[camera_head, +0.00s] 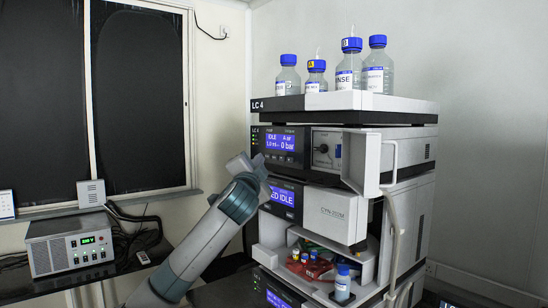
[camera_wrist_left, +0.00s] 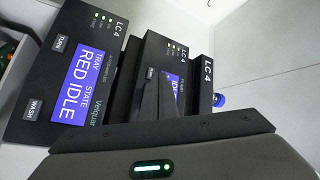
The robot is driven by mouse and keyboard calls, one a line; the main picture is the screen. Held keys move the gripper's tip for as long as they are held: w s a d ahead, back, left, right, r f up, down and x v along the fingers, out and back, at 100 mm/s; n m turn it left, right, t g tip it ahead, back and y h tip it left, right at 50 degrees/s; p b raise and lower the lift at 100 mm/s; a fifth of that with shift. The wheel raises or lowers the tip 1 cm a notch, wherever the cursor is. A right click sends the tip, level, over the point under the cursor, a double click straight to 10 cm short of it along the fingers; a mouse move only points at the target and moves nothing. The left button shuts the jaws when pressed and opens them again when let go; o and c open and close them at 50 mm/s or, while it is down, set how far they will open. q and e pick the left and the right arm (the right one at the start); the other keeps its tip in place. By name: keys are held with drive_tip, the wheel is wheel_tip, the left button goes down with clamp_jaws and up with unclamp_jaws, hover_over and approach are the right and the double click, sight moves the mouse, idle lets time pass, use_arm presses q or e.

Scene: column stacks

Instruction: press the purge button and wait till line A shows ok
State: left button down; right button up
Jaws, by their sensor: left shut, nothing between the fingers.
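The pump module (camera_head: 285,143) is in the upper half of the LC 4 stack. Its blue screen (camera_head: 280,142) reads IDLE, 0 bar and small text that looks like "A air". A row of small buttons (camera_head: 281,158) sits below the screen; their labels are too small to read. My left gripper (camera_head: 257,161) is shut and empty, close to the panel's lower left; I cannot tell if it touches. In the left wrist view its dark fingers (camera_wrist_left: 153,97) cover part of the pump panel, including much of its screen (camera_wrist_left: 180,95). My right gripper is not in view.
Below is a sampler (camera_wrist_left: 75,82) showing RED IDLE, with TURN and WASH buttons. An open white door (camera_head: 366,162) juts out at the right. Several blue-capped bottles (camera_head: 349,68) stand on top. Vials (camera_head: 305,260) sit in a lower bay. A power supply (camera_head: 70,245) stands left.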

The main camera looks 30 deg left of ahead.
sight(270, 153)
use_arm(q)
drive_tip(key=shift+w+d, duration=0.2)
drive_tip(key=shift+w, duration=0.25)
drive_tip(key=shift+w+d, duration=0.2)
drive_tip(key=shift+w, duration=0.25)
drive_tip(key=shift+w+d+p, duration=0.3)
drive_tip(key=shift+w+p, duration=0.1)
drive_tip(key=shift+w, duration=0.35)
idle(2.4)
drive_tip(key=shift+s, duration=0.15)
drive_tip(key=shift+s+a, duration=0.3)
drive_tip(key=shift+s, duration=0.35)
idle(0.3)
drive_tip(key=shift+s+a+b, duration=0.1)
drive_tip(key=shift+s+a, duration=0.2)
drive_tip(key=shift+s, duration=0.45)
drive_tip(key=shift+s+a+b, duration=0.1)
drive_tip(key=shift+s+a, duration=0.25)
drive_tip(key=shift+s, duration=0.45)
drive_tip(key=shift+s+a+b, duration=0.1)
drive_tip(key=shift+s+a, duration=0.2)
drive_tip(key=shift+s, duration=0.45)
idle(0.6)
